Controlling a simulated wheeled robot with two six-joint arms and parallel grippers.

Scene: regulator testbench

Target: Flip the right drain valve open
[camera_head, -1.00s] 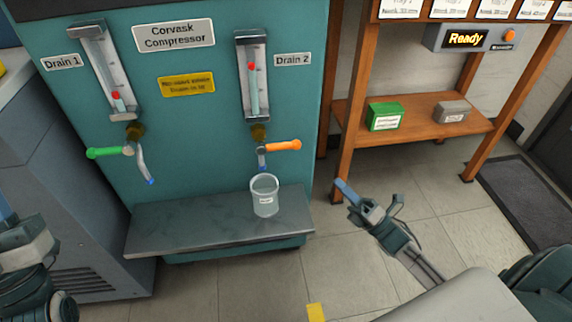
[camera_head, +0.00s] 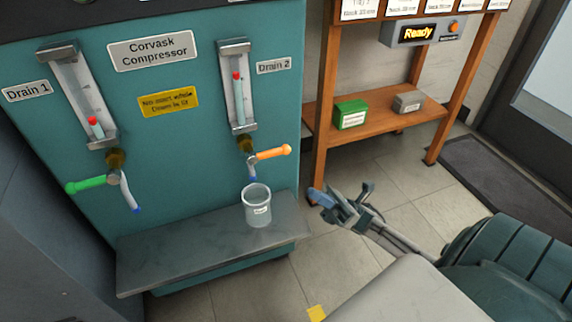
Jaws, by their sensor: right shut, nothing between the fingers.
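The right drain valve has an orange handle (camera_head: 274,152) that points right, tilted slightly up, below the sight tube by the Drain 2 label (camera_head: 273,66). Its short spout ends in a blue tip above a clear beaker (camera_head: 257,208), which stands on the grey shelf of the compressor. My right gripper (camera_head: 322,197) is shut and empty, in front of the machine, to the right of the beaker and lower in the picture than the orange handle. It appears apart from both. My left gripper is not in view.
The left drain valve has a green handle (camera_head: 86,186) pointing left. The grey shelf (camera_head: 190,249) juts out below both valves. A wooden rack (camera_head: 385,124) at the right holds a green box (camera_head: 350,115) and a grey box (camera_head: 408,101). Floor between shelf and rack is clear.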

